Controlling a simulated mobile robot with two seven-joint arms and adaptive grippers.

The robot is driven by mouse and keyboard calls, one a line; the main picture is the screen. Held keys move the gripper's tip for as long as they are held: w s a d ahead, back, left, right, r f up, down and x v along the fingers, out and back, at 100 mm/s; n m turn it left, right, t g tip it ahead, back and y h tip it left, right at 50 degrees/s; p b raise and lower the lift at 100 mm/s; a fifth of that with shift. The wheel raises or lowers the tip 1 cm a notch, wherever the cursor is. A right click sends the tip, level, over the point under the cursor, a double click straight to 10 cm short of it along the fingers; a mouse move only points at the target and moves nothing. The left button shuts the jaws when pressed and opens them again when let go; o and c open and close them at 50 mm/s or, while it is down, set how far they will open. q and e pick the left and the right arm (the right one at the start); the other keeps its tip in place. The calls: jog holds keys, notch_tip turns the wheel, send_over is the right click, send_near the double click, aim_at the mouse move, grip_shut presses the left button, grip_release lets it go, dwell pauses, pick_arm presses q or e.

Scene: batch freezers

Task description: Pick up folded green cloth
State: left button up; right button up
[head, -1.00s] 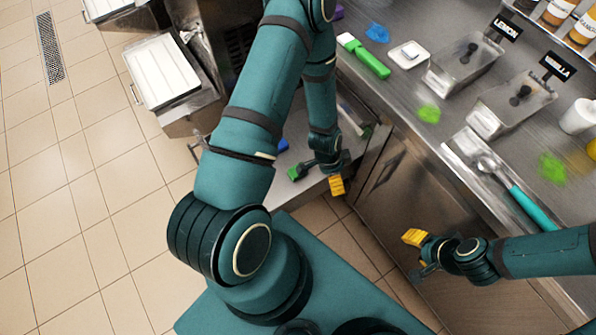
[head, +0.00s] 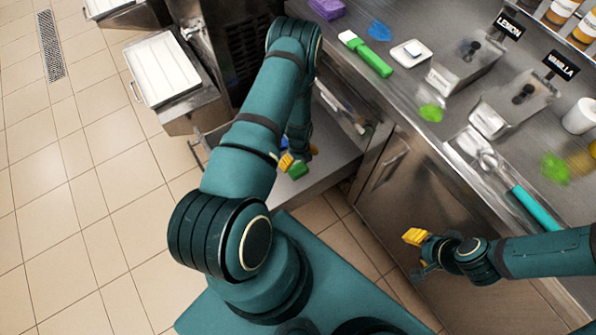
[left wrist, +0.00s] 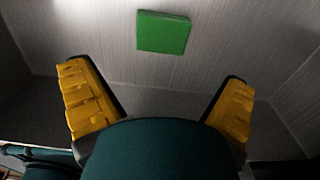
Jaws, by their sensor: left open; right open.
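The folded green cloth (head: 299,170) lies in the open drawer, partly hidden behind my left arm in the head view. In the left wrist view the green cloth (left wrist: 163,32) is a flat, whole square on the metal drawer floor. It lies beyond the fingertips, between their lines. My left gripper (left wrist: 158,98) is open and empty, its yellow fingers wide apart. In the head view one yellow fingertip of the left gripper (head: 286,162) shows beside the cloth. My right gripper (head: 415,238) is open and empty, in front of the cabinet door.
The pulled-out drawer (head: 335,160) has metal walls around the cloth. A blue item (head: 313,149) lies behind the cloth. The steel counter (head: 400,88) above holds a green-handled tool (head: 366,55), metal containers (head: 514,100) and a scoop (head: 535,207). Tiled floor (head: 90,220) is open at left.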

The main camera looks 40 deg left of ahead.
aim_at(299, 171)
pick_arm(q)
notch_tip(299, 171, down, 4)
jog(key=shift+f+b, duration=0.1)
jog(key=shift+b, duration=0.3)
notch_tip(299, 171, down, 5)
jog(key=shift+b, duration=0.8)
jog(key=c, duration=1)
